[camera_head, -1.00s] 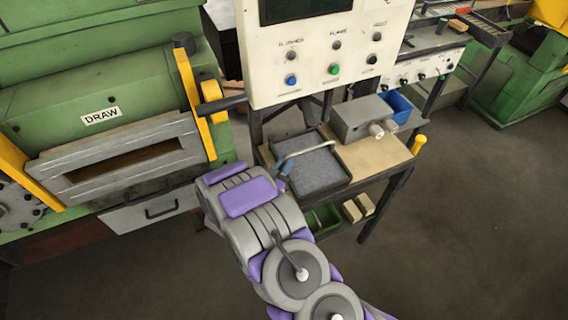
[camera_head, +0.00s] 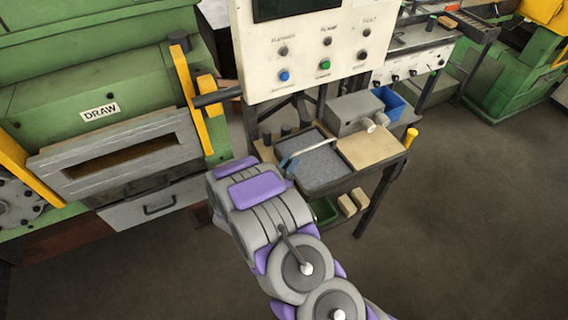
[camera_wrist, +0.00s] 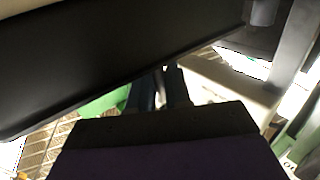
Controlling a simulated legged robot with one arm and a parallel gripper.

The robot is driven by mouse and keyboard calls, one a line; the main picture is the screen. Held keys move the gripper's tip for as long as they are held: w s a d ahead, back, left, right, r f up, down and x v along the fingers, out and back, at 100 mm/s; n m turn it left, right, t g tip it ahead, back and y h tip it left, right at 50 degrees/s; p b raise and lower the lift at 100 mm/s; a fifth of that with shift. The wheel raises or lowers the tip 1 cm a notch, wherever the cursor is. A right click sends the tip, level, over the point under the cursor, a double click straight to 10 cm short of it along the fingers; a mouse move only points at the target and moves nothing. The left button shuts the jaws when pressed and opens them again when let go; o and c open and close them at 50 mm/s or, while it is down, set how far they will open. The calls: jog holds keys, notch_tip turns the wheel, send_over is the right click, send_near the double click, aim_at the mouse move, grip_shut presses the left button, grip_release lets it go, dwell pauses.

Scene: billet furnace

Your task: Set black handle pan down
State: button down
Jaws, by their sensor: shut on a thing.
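A dark square pan (camera_head: 312,184) with grey granules inside is at the bench under the white panel. A pale thin bar (camera_head: 318,149) crosses over its far side. My gripper (camera_head: 289,163) is at the pan's left edge, its blue fingers partly hidden by my arm. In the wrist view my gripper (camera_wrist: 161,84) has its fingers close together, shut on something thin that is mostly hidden. A large black surface (camera_wrist: 100,60) fills the upper left there, close to the fingers. I cannot make out a black handle or whether the pan touches the bench.
A grey box (camera_head: 350,113), a tan board (camera_head: 372,149) and a blue bin (camera_head: 388,103) crowd the bench's right side. A green furnace (camera_head: 90,105) with a yellow-framed door stands left. Open floor (camera_head: 455,220) lies to the right.

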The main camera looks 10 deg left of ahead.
jog(key=shift+s+d+f, duration=0.1)
jog(key=shift+d, duration=0.1)
jog(key=shift+a, duration=0.1)
jog(key=c, duration=1)
grip_release()
jog(key=shift+a, duration=0.25)
jog(key=b+v, duration=0.4)
jog(key=v, duration=1.3)
jog(key=shift+s+f, duration=0.1)
jog(key=shift+s, duration=0.05)
